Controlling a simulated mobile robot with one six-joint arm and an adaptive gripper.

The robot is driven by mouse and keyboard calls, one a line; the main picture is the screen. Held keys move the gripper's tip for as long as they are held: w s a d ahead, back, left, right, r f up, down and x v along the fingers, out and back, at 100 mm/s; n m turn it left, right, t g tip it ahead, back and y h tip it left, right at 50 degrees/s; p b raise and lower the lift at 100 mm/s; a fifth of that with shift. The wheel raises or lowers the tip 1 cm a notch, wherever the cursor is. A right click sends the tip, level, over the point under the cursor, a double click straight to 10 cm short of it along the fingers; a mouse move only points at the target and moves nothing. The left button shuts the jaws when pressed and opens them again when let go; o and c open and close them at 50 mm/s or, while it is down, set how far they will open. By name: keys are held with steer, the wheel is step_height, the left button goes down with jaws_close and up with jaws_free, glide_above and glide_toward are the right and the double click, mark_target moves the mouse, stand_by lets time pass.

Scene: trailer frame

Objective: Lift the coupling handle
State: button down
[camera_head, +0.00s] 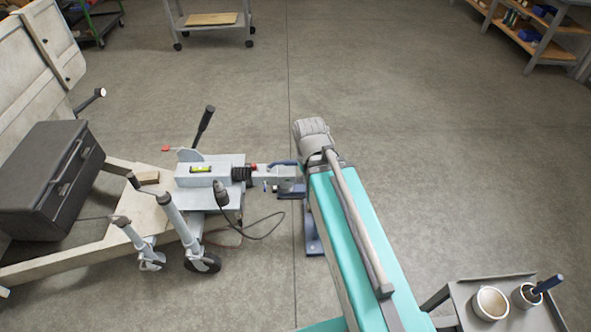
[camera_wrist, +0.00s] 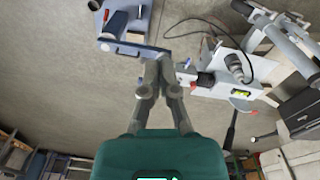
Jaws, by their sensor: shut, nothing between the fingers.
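The coupling (camera_head: 290,174) is a light grey metal head at the end of the trailer drawbar, left of my arm in the head view. A dark curved handle (camera_head: 284,163) shows along its top and looks lowered. In the wrist view the coupling (camera_wrist: 184,76) lies just right of my fingertips, with a small red part beside it. I cannot make out the handle clearly there, as the fingers cover part of that area. My gripper (camera_wrist: 161,61) is shut and empty. Whether it touches the coupling cannot be told. In the head view my arm hides the gripper.
A jockey wheel (camera_head: 203,263) and black toolbox (camera_head: 48,180) stand left. A blue stand (camera_head: 313,238) is beneath.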

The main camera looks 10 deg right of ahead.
steer(key=w+d+f+n+t+h+b, duration=0.25)
steer(key=w+f+n+t+b, duration=0.25)
steer(key=w+f+n+b, duration=0.85)
steer(key=w+d+f+n+t+h+b, duration=0.2)
steer(key=w+d+f+n+t+b, duration=0.3)
steer(key=f+b, duration=0.95)
steer(key=w+a+f+n+t+y+b, duration=0.1)
steer(key=w+a+f+n+t+b, duration=0.3)
steer(key=n+b, duration=1)
steer(key=a+t+b, duration=0.1)
steer(key=b, duration=0.4)
steer(key=shift+w+f+t+y, duration=0.15)
steer(key=shift+w+t+y, duration=0.15)
steer(key=shift+w+y, duration=0.1)
steer(key=shift+n, duration=0.25)
steer(key=shift+w, duration=0.1)
steer(key=b+x, duration=0.2)
steer(key=x, duration=0.7)
steer(key=shift+w, duration=0.4)
steer(key=shift+a, duration=0.2)
steer(key=shift+r+p, duration=0.2)
steer(key=shift+p, duration=0.1)
